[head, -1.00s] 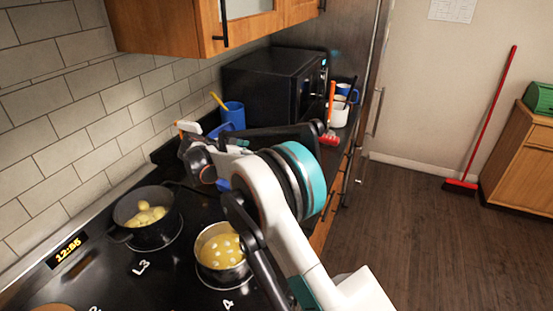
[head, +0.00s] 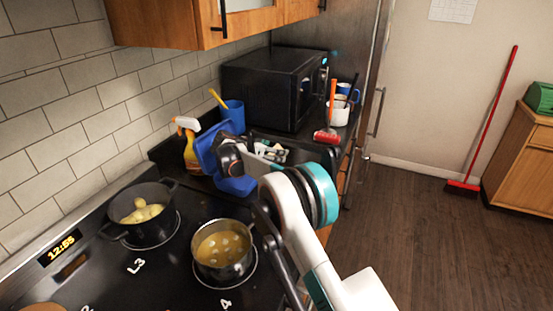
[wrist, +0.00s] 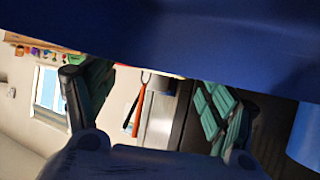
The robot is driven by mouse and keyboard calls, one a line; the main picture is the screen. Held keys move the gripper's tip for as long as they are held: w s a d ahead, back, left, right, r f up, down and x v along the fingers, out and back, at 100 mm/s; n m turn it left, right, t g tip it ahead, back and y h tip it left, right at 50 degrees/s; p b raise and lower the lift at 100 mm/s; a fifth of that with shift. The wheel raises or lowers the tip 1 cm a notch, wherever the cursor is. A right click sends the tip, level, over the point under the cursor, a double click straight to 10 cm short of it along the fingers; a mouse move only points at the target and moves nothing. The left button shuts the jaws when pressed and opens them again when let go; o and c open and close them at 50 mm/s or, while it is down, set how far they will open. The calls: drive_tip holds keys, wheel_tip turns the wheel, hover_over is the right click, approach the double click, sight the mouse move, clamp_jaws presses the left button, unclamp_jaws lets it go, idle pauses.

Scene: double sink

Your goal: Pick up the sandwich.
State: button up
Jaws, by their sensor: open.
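I cannot make out a sandwich in either view. A blue open box, like a lunchbox (head: 236,186), stands on the counter beyond the stove, with its lid raised at the left. My gripper (wrist: 155,98) is open, its two green-padded fingers wide apart in the wrist view, with no object visible between them. In the head view my wrist is in front of or over the blue box and hides part of it. A large dark blue surface (wrist: 200,35), probably the box, fills the top of the wrist view very close to the camera.
An orange spray bottle (head: 191,155) stands left of the box, a blue cup (head: 233,112) behind it. A black microwave (head: 275,85) is behind. Pots of food (head: 142,212) (head: 223,250) sit on the stove in front. A white mug (head: 337,115) and red brush (head: 327,137) are right.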

drive_tip(key=shift+w+d+f, duration=0.3)
drive_tip(key=shift+w+d, duration=0.05)
drive_tip(key=shift+w, duration=0.05)
drive_tip(key=shift+c, duration=0.2)
drive_tip(key=c, duration=0.6)
drive_tip(key=shift+r, duration=0.1)
drive_tip(key=shift+c, duration=0.2)
